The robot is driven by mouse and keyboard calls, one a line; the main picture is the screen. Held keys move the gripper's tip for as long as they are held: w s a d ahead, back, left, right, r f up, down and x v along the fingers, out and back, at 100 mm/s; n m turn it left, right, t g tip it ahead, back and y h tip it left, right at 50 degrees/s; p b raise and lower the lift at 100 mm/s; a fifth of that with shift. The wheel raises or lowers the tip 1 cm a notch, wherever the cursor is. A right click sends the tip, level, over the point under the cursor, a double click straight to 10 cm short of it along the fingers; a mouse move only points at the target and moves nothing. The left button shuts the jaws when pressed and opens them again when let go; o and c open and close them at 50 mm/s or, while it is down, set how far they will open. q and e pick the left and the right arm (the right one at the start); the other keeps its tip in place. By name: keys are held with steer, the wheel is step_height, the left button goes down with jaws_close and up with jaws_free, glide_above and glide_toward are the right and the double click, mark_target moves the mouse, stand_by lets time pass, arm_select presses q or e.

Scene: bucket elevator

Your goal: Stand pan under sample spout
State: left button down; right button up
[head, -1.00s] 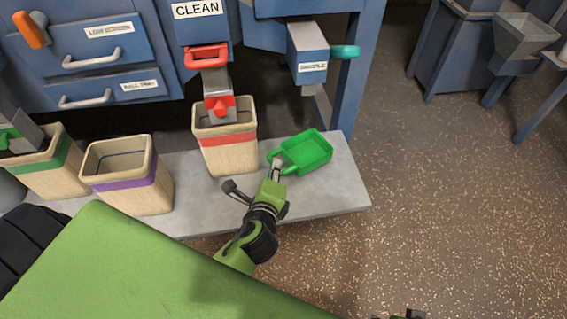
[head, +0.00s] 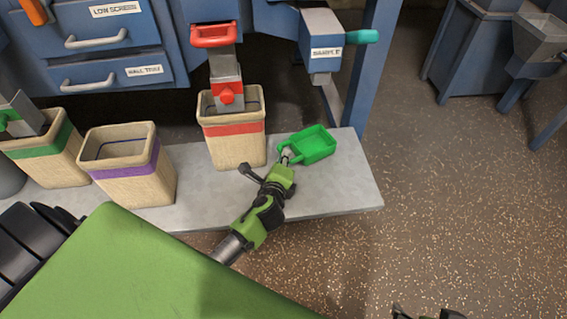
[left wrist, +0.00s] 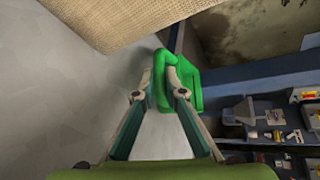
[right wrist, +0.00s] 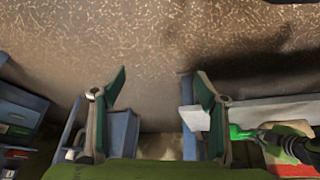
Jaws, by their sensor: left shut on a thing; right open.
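The green pan (head: 312,146) is over the right part of the grey slab, right of the red-banded basket. I cannot tell if it touches the slab. My left gripper (head: 286,155) is shut on the pan's handle, which also shows between the fingers in the left wrist view (left wrist: 160,78). The blue sample spout (head: 322,50) with its teal handle (head: 361,37) hangs behind and above the pan. The pan appears in front of the spout's lower end. My right gripper (right wrist: 158,88) is open and empty, with its tip at the bottom edge of the head view.
The red-banded basket (head: 235,152) stands under the clean chute, close left of the pan. Purple-banded (head: 130,185) and green-banded (head: 50,160) baskets stand further left. A blue post (head: 372,60) rises behind the slab (head: 345,185).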

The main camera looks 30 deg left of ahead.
arm_select(q)
steer(key=shift+f, duration=0.3)
steer(key=c, duration=2.1)
jaws_free()
arm_select(e)
steer(key=w, duration=0.1)
steer(key=w+t, duration=0.1)
steer(key=w+a+r, duration=0.1)
steer(key=shift+r+t, duration=0.1)
steer(key=shift+t, duration=0.2)
